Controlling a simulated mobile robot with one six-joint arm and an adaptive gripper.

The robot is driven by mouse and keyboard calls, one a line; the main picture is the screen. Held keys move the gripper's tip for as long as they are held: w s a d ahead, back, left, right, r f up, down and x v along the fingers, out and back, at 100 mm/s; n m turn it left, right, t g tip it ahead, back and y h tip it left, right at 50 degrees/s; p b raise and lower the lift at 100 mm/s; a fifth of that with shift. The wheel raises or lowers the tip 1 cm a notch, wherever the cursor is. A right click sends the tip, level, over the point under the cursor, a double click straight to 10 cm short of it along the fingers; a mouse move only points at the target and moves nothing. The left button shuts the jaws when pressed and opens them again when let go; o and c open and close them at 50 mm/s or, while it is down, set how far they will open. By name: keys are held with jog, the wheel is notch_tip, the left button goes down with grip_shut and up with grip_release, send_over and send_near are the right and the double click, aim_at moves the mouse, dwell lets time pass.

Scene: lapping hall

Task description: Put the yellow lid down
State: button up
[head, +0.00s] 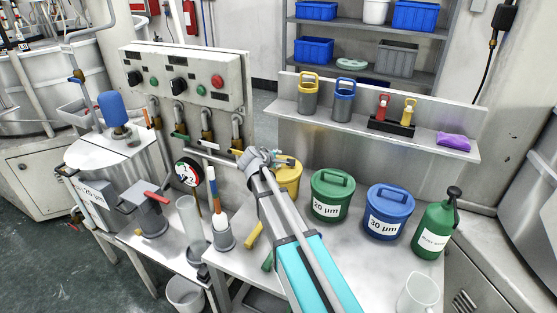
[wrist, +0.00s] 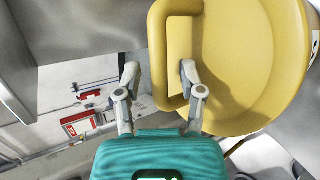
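The yellow lid (wrist: 235,60) fills the upper right of the wrist view, with its loop handle (wrist: 158,60) standing out from it. In the head view the yellow pot (head: 289,181) stands on the bench, partly hidden behind my arm; the lid appears to be on it. My gripper (wrist: 158,73) is open at the handle, one finger on each side of the bar, the right one inside the loop. Gaps show between both fingers and the bar. In the head view my gripper (head: 268,157) is at the pot's top left.
A green pot (head: 331,196) and a blue pot (head: 388,213) stand to the right, then a green bottle (head: 435,230). A gauge (head: 187,172) and a clear cylinder (head: 190,222) stand left. A shelf (head: 430,142) with small containers runs behind.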

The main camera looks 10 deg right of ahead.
jog(key=shift+r, duration=0.2)
jog(key=p+v, duration=0.6)
jog(key=v, duration=0.6)
jog(key=shift+s+d+f, duration=0.1)
jog(key=shift+f, duration=0.05)
dwell(0.6)
jog(key=s+d+f+m+g+y, duration=0.2)
jog(key=s+f+m+g, duration=0.1)
jog(key=s, duration=0.4)
jog(key=s+d+f+m+g+y, duration=0.2)
jog(key=s+f+m+g+y, duration=0.1)
jog(key=s+m, duration=0.2)
jog(key=s+d+f+m+g+y, duration=0.2)
jog(key=s+d+f+m+g, duration=0.1)
jog(key=s, duration=0.7)
jog(key=shift+m+y, duration=0.3)
jog(key=shift+m, duration=0.6)
